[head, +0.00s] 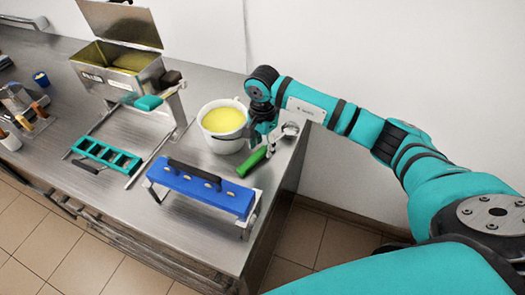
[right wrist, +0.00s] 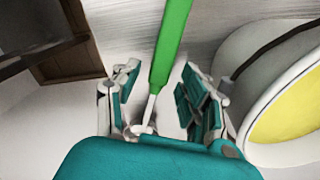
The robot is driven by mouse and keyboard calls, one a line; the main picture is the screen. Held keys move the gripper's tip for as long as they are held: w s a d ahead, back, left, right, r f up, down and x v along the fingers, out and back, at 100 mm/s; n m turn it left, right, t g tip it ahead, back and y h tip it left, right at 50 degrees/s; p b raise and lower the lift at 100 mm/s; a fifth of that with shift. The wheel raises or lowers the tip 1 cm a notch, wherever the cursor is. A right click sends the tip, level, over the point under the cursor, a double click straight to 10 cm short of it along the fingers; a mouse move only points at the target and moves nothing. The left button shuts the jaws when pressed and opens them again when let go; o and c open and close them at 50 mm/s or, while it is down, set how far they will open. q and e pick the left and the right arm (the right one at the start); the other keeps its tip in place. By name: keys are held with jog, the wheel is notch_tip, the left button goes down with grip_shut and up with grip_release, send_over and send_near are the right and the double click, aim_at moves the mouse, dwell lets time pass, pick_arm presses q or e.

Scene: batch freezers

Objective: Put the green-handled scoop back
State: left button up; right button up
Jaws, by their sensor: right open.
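The green-handled scoop (head: 252,161) lies by the right end of the steel counter, its metal head up by the wall side and its handle pointing to the front. My right gripper (head: 263,140) is over the scoop, beside the white bucket. In the right wrist view the green handle (right wrist: 172,42) runs up the picture and its pale shaft passes between the open fingers (right wrist: 160,95). The fingers stand apart on both sides of it; contact is not clear. The scoop's head is mostly hidden there. My left gripper is not in view.
The white bucket (head: 222,145) with yellow contents stands just left of my right gripper. A blue slotted rack (head: 203,190) is in front, near the counter edge. A green tray (head: 107,156) and a metal freezer (head: 117,75) are further left. The wall is behind.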

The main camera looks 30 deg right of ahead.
aim_at(262, 150)
notch_tip(262, 150, up, 9)
jog(key=b, duration=0.2)
jog(key=shift+r+b, duration=0.15)
jog(key=shift+b, duration=0.15)
jog(key=shift+c, duration=0.2)
dwell(0.9)
